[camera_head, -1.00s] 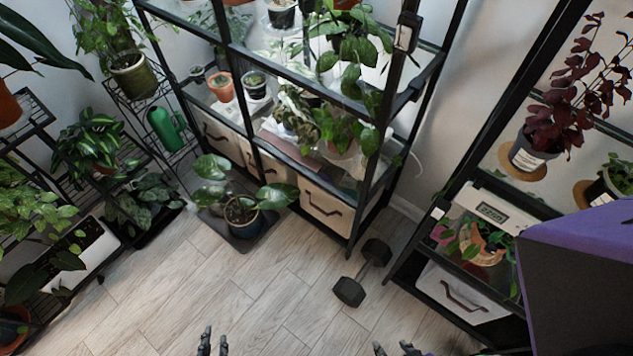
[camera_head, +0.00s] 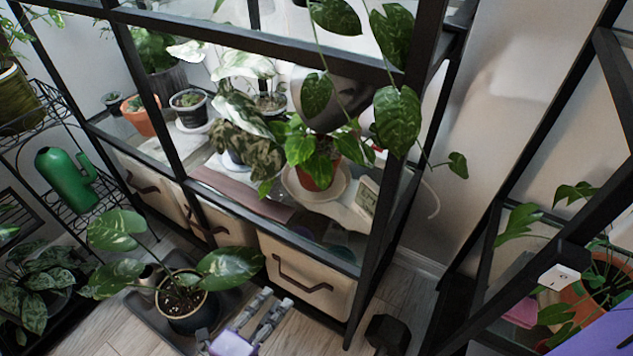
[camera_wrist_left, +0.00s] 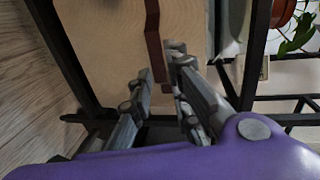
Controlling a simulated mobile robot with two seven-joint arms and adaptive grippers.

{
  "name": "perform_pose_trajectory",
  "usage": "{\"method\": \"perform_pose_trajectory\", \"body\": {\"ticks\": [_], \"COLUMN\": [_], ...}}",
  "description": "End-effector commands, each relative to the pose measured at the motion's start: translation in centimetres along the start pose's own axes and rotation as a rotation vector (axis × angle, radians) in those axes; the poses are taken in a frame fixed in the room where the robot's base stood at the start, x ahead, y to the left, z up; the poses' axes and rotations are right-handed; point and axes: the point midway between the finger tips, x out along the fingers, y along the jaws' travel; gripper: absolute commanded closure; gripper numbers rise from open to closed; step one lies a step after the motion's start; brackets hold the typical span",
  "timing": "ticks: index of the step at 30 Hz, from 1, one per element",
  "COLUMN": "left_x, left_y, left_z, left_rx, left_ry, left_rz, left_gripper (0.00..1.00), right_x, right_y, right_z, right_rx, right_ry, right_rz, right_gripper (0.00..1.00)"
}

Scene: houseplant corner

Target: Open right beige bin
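The right beige bin (camera_head: 335,289) sits in the bottom level of the black shelf, its front level with the frame, so it looks closed. Its dark brown strap handle (camera_head: 300,283) hangs across the front. My left gripper (camera_head: 276,300) is just in front of the bin's lower left part, its fingers apart with a narrow gap. In the left wrist view, the fingertips (camera_wrist_left: 158,62) stand on either side of the handle (camera_wrist_left: 153,30), with the beige front (camera_wrist_left: 105,50) behind. I cannot tell whether they touch it.
A potted plant (camera_head: 188,308) on a dark tray (camera_head: 140,310) stands left of my gripper. Other beige bins (camera_head: 150,187) fill the shelf's left side. A dumbbell (camera_head: 388,332) lies on the floor right of the bin. Another black rack (camera_head: 490,270) stands at the right.

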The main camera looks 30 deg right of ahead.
Motion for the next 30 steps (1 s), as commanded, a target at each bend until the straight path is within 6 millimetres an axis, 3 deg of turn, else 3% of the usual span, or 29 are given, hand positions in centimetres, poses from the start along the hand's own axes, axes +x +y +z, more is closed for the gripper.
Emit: {"method": "perform_pose_trajectory", "body": {"ticks": [1, 5, 18, 30], "left_x": [0.6, 1.6, 7.9, 8.7], "left_y": [0.7, 0.8, 0.7, 0.6], "left_z": [0.1, 0.1, -0.1, -0.1], "left_rx": [0.019, 0.043, 0.04, 0.04], "left_ry": [0.015, 0.029, 0.026, 0.025], "left_rz": [0.003, 0.005, 0.005, 0.006], "left_gripper": [0.83, 0.83, 0.83, 0.84], "right_x": [0.8, 1.0, 2.5, 2.5], "right_y": [0.1, 0.3, 0.4, 0.3], "right_z": [0.0, 0.0, 0.5, 0.5], "right_rx": [-0.005, -0.012, -0.02, -0.024], "right_ry": [0.001, 0.001, -0.011, -0.013], "right_rz": [0.0, 0.001, -0.002, -0.004], "right_gripper": [0.6, 0.6, 0.6, 0.6]}}
